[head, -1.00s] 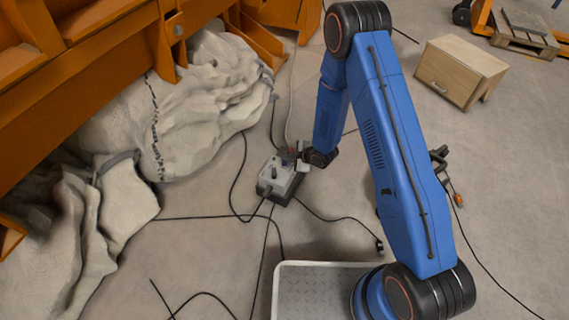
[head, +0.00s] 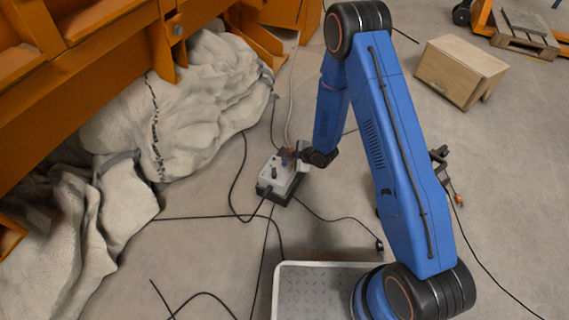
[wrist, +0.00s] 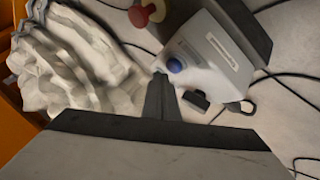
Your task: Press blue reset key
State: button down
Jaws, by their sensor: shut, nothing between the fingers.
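The light grey control box (head: 270,185) stands on the floor near the middle of the head view, and its face (wrist: 205,55) fills the upper right of the wrist view. The round blue key (wrist: 175,65) sits on that face, with a white label strip beside it. My gripper (wrist: 160,76) is shut and empty, its tips just beside the blue key at lower left. I cannot tell whether they touch it. In the head view my gripper (head: 287,155) is over the box's far end, small and partly unclear.
Black cables (head: 240,175) run across the floor around the box. A pale crumpled fabric mass (head: 190,105) and orange framework (head: 90,65) lie left. A wooden cabinet (head: 455,72) stands right.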

aim_at(287, 165)
jog(key=shift+f, duration=0.2)
jog(key=shift+f, duration=0.2)
jog(key=shift+f, duration=0.45)
dwell(1.1)
jog(key=shift+r, duration=0.9)
jog(key=shift+r, duration=0.1)
notch_tip(287, 165, up, 5)
jog(key=shift+f, duration=0.1)
dwell(0.6)
dwell(0.7)
